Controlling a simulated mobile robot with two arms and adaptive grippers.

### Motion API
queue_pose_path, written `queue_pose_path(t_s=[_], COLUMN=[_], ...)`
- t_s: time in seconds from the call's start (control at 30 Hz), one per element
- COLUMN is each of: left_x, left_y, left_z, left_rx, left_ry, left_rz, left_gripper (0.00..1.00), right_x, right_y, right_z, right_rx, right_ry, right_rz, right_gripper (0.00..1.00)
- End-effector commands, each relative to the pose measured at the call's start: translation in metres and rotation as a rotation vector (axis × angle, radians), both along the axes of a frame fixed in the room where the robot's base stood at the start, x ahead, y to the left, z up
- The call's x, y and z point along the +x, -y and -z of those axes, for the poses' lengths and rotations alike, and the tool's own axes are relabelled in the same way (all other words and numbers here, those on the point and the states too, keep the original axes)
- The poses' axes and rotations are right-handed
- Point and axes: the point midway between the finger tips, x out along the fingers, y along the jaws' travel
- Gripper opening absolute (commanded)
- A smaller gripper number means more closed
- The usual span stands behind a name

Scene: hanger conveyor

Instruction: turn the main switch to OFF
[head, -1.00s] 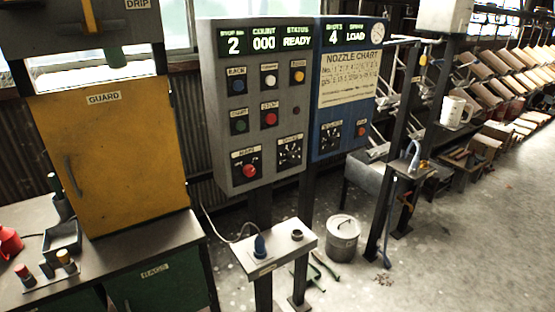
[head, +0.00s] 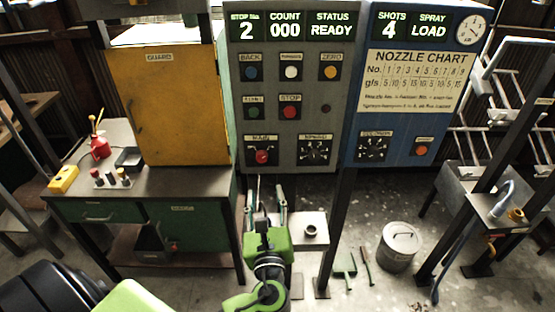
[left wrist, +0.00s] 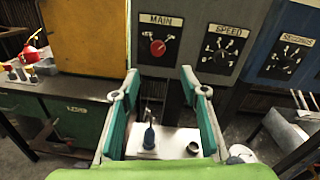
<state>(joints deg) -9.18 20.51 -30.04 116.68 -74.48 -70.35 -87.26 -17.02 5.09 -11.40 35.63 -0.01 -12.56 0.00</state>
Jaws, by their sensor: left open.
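The main switch (head: 262,157) is a red rotary knob on a black plate labelled MAIN, at the lower left of the grey control panel (head: 335,90). It also shows in the left wrist view (left wrist: 158,47), above and beyond the fingers. My left gripper (head: 266,193) is open and empty, below the switch and apart from it. Its two teal-padded fingers (left wrist: 166,82) point toward the panel in the left wrist view. The panel reads STATUS READY. My right gripper is not in view.
The SPEED dial (head: 315,150) is right of the switch, with the red STOP button (head: 289,112) above. A blue panel (head: 405,90) adjoins on the right. A yellow guard (head: 165,110) stands left.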

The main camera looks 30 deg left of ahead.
Motion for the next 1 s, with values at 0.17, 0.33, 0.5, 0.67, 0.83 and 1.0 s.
queue_pose_path(t_s=[0.17, 0.33, 0.5, 0.67, 0.83, 1.0], left_x=[0.021, 0.051, 0.08, 0.1, 0.11, 0.112], left_y=[-0.015, -0.036, -0.055, -0.069, -0.075, -0.077], left_z=[-0.003, -0.004, -0.002, -0.001, 0.0, 0.001], left_rx=[0.004, 0.003, 0.001, -0.001, -0.002, -0.002], left_ry=[0.002, 0.001, -0.001, -0.001, -0.001, -0.002], left_rz=[-0.002, -0.002, 0.0, 0.0, 0.001, 0.002], left_gripper=[0.4, 0.4, 0.4, 0.4, 0.4, 0.4], right_x=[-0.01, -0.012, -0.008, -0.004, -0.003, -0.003], right_y=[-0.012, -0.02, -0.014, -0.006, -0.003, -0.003], right_z=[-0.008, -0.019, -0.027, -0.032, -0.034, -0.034], right_rx=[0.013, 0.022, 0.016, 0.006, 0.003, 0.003], right_ry=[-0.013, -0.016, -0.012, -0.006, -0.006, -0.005], right_rz=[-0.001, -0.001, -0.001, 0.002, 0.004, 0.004], right_gripper=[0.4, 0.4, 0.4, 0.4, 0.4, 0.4])
